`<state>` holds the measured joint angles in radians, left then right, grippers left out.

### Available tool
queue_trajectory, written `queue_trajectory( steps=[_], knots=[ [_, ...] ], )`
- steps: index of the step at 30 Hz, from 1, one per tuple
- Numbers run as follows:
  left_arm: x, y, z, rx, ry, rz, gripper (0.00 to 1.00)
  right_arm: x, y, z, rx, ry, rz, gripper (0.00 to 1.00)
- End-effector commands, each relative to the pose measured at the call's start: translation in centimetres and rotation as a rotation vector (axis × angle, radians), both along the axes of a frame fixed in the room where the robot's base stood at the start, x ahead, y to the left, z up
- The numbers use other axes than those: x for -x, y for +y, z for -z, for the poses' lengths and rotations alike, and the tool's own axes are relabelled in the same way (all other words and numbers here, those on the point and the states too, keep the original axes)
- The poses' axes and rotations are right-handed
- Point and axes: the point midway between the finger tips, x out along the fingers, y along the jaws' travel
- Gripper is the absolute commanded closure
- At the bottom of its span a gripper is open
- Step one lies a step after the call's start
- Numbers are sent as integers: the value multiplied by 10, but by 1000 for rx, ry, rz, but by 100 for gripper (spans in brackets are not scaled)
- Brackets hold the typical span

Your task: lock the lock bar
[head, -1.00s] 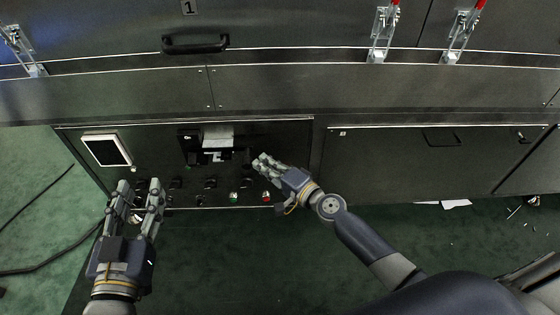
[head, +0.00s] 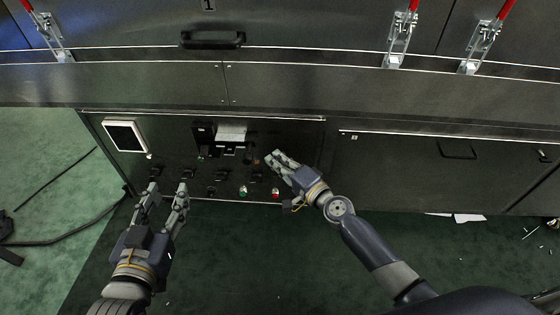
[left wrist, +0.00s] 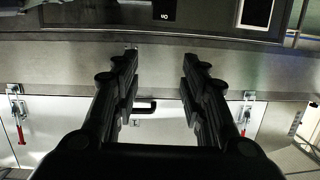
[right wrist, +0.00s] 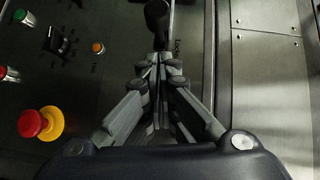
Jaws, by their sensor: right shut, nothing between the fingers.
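A lever with a black rounded knob (right wrist: 158,15) shows at the top of the right wrist view, beside the word "Lock" on the dark panel; I take it for the lock bar. My right gripper (right wrist: 158,65) is shut and empty, its fingertips just below the knob in that view. I cannot tell whether they touch it. In the head view the right gripper (head: 273,157) is in front of the right part of the control panel (head: 300,135) and hides what is behind it. My left gripper (head: 168,188) is open and empty at the panel's lower left; it also shows open in the left wrist view (left wrist: 158,65).
A red emergency button (right wrist: 32,123) with a yellow ring and a green button (right wrist: 27,17) are on the panel. A white-framed screen (head: 125,135) is at its left. Toggle clamps (head: 400,40) and a door handle (head: 212,39) are above. Cables (head: 75,235) lie on the green floor.

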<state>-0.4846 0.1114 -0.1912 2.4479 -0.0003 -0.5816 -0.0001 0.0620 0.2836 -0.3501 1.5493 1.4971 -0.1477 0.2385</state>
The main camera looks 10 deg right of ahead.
Motion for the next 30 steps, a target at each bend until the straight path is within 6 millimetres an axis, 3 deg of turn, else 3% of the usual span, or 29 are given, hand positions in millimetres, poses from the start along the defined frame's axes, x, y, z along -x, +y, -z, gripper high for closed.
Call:
queue_trajectory(
  steps=[11,18,30],
  knots=[
    [2,3,7,-8,22,-4,60,45,-23,-5,2,1,0,100],
    [-5,-5,-20,27,-112,11,60,77,-39,-8,0,1,-1,100],
    [-6,-8,-36,46,-181,14,60,88,-46,-12,0,0,1,100]
  ],
)
